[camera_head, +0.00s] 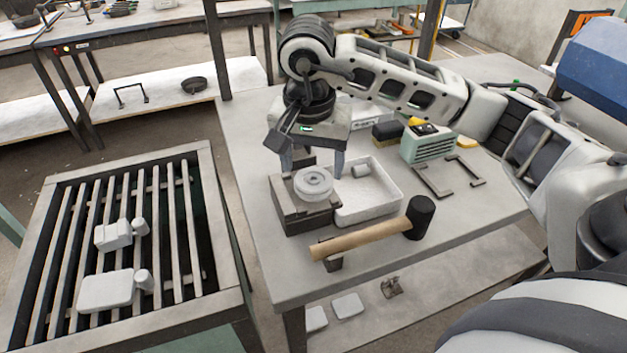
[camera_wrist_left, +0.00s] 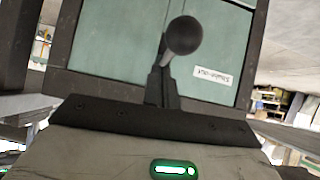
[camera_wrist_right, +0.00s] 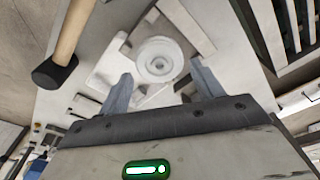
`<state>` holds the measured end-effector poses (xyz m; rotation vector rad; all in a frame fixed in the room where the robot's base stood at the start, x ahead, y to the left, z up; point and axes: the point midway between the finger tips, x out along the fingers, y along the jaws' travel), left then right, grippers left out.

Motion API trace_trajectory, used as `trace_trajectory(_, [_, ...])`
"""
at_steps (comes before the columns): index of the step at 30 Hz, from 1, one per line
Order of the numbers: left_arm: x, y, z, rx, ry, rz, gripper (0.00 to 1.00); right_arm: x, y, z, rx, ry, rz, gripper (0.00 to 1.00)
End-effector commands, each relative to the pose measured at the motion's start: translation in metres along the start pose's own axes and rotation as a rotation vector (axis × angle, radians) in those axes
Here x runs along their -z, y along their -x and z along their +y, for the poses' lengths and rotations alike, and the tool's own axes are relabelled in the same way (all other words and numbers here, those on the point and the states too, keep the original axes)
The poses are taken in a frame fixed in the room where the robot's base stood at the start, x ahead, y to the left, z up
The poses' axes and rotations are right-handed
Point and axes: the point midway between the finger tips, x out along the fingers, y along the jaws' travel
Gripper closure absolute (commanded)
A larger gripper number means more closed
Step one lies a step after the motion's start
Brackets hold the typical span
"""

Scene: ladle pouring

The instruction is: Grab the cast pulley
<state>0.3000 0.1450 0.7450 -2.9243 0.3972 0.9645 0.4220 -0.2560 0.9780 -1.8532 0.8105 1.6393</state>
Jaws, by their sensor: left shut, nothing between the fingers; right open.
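The cast pulley (camera_head: 313,184) is a pale grey grooved disc lying flat on a dark block (camera_head: 290,212) on the worktable. It also shows in the right wrist view (camera_wrist_right: 158,60). My right gripper (camera_head: 312,161) is open above and just behind the pulley in the head view. In the right wrist view its two fingers (camera_wrist_right: 163,84) stand apart with the pulley framed between and beyond them; I see no contact. My left gripper (camera_wrist_left: 162,82) is shut and empty in the left wrist view, before a green panel with a dark ball knob. It is outside the head view.
A white tray (camera_head: 384,192) sits beside the block. A wooden-handled mallet (camera_head: 365,238) lies in front. A green box (camera_head: 428,144) and dark brackets (camera_head: 447,178) are to the right. A slatted grate (camera_head: 150,200) with pale castings (camera_head: 107,290) stands left.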

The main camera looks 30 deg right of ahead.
Motion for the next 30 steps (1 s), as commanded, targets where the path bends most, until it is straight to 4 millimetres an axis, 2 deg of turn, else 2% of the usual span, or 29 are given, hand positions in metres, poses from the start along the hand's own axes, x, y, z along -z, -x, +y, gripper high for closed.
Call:
trace_trajectory(6, [0.001,0.003,0.0,0.002,-0.002,-0.006,1.0,0.0,-0.03,0.001,-0.003,-0.001,-0.003,0.34])
trace_trajectory(14, [-0.004,0.001,-0.001,0.004,-0.002,-0.015,1.0,0.0,-0.035,0.001,0.0,0.0,-0.001,0.34])
trace_trajectory(15, [-0.004,0.001,-0.001,0.004,-0.002,-0.014,1.0,0.0,-0.035,0.001,0.0,0.0,-0.001,0.37])
trace_trajectory(18, [-0.002,0.001,-0.001,0.004,-0.003,-0.011,1.0,0.0,-0.035,0.001,0.0,0.0,-0.001,0.65])
trace_trajectory(19, [-0.002,0.001,-0.002,0.004,-0.003,-0.01,1.0,0.0,-0.035,0.001,0.0,0.0,-0.001,0.67])
trace_trajectory(30, [0.002,0.001,-0.002,0.005,-0.003,0.0,1.0,0.001,-0.03,0.0,0.002,0.0,0.0,0.67])
